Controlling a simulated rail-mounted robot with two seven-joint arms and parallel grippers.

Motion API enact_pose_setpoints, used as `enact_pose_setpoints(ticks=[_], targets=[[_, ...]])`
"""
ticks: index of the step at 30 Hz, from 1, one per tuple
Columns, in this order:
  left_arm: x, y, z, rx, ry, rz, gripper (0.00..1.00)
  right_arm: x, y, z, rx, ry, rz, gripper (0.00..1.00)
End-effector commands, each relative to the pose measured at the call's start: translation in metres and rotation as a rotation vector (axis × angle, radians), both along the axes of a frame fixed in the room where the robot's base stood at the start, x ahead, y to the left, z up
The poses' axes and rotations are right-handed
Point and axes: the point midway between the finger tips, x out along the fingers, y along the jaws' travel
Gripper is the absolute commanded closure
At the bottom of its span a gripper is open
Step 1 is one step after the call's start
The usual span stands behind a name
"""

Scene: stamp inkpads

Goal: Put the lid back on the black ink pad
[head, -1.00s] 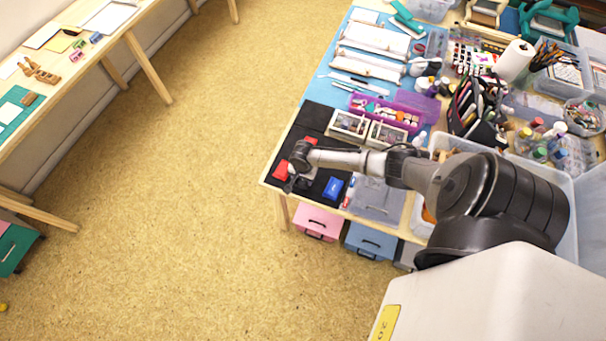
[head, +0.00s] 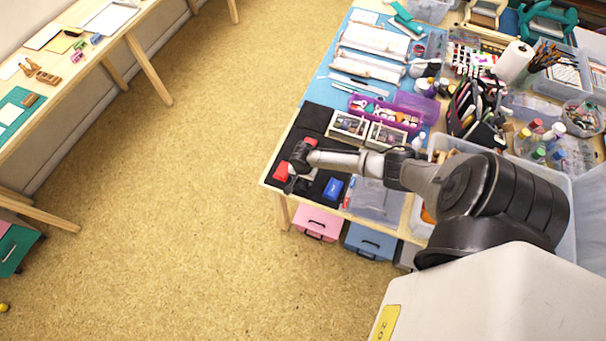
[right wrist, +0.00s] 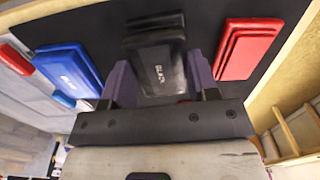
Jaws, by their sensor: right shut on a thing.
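My right gripper (right wrist: 160,88) is over the black mat, its dark purple fingers either side of a black piece lettered BLACK (right wrist: 158,68). It is shut on this piece, which looks like the black ink pad's lid. More black layers (right wrist: 153,22) show just beyond it; I cannot tell whether these are the pad or part of the same piece, nor whether they touch. In the head view my right gripper (head: 298,181) is small and dark between the red and blue pads, and it hides the black pad. My left gripper is not in view.
A red ink pad (right wrist: 249,48) lies right of my gripper and a blue one (right wrist: 68,70) left of it, both close. The black mat (head: 313,117) lies at the table's corner. Small boxes (head: 348,126) and a purple case (head: 388,112) stand behind.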

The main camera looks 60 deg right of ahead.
Motion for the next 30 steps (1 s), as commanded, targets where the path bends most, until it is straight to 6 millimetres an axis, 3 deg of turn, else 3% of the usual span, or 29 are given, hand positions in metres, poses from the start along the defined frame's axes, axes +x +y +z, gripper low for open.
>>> enact_pose_setpoints(ticks=[30], targets=[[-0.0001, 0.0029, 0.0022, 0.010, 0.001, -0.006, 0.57, 0.0004, 0.0009, -0.0058, 0.002, -0.001, -0.002, 0.68]])
